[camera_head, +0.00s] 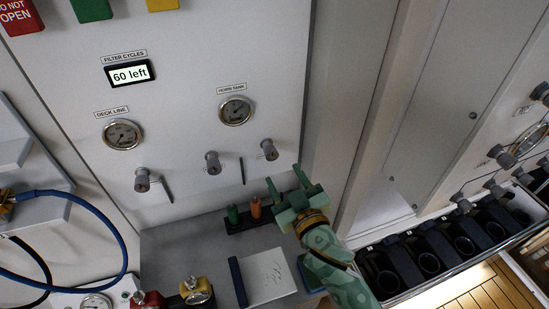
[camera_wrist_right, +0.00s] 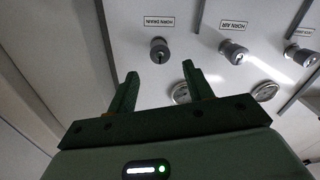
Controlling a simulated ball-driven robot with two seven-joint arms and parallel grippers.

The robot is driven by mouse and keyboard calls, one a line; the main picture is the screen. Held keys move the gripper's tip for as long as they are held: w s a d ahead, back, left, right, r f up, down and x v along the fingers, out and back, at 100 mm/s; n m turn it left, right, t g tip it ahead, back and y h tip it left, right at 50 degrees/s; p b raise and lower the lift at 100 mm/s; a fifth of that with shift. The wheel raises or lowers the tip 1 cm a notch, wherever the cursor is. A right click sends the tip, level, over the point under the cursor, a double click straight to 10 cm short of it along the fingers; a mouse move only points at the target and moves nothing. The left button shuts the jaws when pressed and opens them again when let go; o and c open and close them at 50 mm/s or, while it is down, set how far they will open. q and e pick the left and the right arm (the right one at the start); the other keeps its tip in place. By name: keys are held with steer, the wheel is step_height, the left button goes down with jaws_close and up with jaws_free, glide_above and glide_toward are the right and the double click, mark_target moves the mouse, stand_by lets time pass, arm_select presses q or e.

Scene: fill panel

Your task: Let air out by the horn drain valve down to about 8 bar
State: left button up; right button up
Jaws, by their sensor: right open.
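The horn drain valve is the rightmost grey knob (camera_head: 269,150) on the white panel. It also shows in the right wrist view (camera_wrist_right: 159,50), beside its upside-down HORN DRAIN label. The round horn tank gauge (camera_head: 236,110) is up and left of the valve; its reading is too small to make out. My right gripper (camera_head: 284,177) is open and empty, below and right of the valve. In the right wrist view its two fingers (camera_wrist_right: 160,70) point towards the valve, with the knob between their lines and apart from both. My left gripper is not in view.
The horn air valve (camera_head: 212,162) and another valve (camera_head: 142,180) are to the left. A deck line gauge (camera_head: 123,134) and a display (camera_head: 130,73) reading "60 left" are on the panel. Black holders (camera_head: 430,262) line the right.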

mark_target(273, 157)
steer(key=x, duration=0.7)
steer(key=c, duration=1)
